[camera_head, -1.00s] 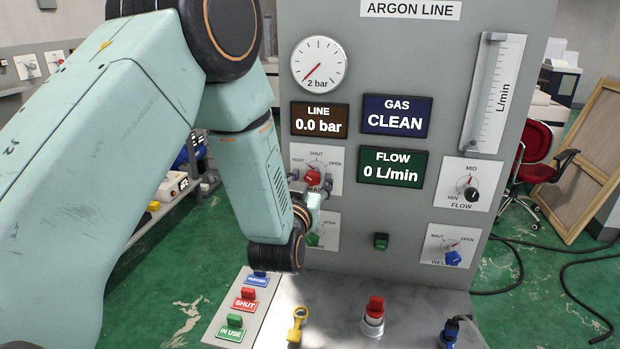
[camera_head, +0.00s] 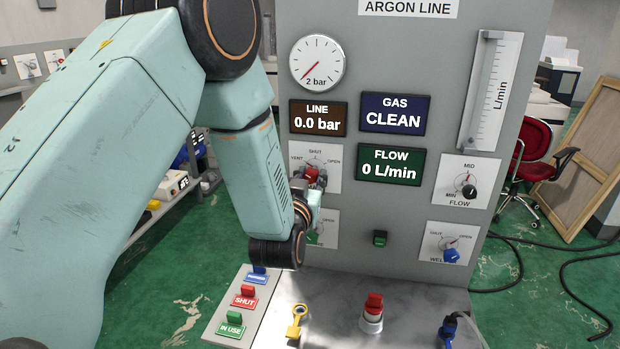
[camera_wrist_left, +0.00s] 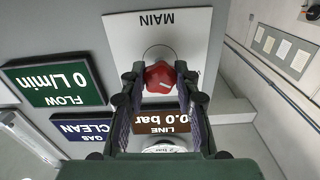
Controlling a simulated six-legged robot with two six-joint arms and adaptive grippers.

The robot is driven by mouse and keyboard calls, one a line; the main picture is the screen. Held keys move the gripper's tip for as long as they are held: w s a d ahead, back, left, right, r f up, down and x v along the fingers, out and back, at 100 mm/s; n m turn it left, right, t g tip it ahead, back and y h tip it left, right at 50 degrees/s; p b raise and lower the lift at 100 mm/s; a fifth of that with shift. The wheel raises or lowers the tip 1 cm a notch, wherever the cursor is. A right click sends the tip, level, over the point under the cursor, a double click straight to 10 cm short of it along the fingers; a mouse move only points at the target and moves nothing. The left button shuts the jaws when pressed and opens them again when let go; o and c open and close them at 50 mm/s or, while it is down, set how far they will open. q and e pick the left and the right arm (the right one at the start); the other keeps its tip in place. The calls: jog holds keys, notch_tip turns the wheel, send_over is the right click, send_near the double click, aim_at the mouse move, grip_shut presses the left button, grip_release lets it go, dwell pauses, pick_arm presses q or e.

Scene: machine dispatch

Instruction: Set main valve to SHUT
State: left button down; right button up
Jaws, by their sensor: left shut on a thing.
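The main valve is a red knob (camera_head: 312,173) on a white plate (camera_head: 330,186) on the grey panel, under the LINE display. The plate is marked VENT at left, SHUT at top and OPEN at right. My left gripper (camera_head: 309,179) is at the knob, its fingers closed around it. In the left wrist view the red knob (camera_wrist_left: 160,77) sits between the two fingertips, below the upside-down word MAIN. The fingers hide the knob's pointer, so I cannot tell its setting. My right gripper is not in view.
The LINE display (camera_head: 318,117) reads 0.0 bar and the FLOW display (camera_head: 391,164) 0 L/min. The FLOW knob (camera_head: 469,190) and blue WELD knob (camera_head: 451,256) are to the right. Tags, a yellow key (camera_head: 297,318) and a red-topped part (camera_head: 373,310) are on the ledge below.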

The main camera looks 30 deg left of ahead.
pick_arm(q)
jog(key=shift+r, duration=0.1)
jog(key=m, duration=0.5)
jog(key=shift+m+p, duration=0.3)
jog(key=shift+p, duration=0.05)
jog(key=m+p, duration=0.1)
jog(key=m, duration=0.5)
dwell(0.4)
jog(key=c, duration=1)
grip_release()
jog(key=shift+d, duration=0.1)
jog(key=shift+s, duration=0.1)
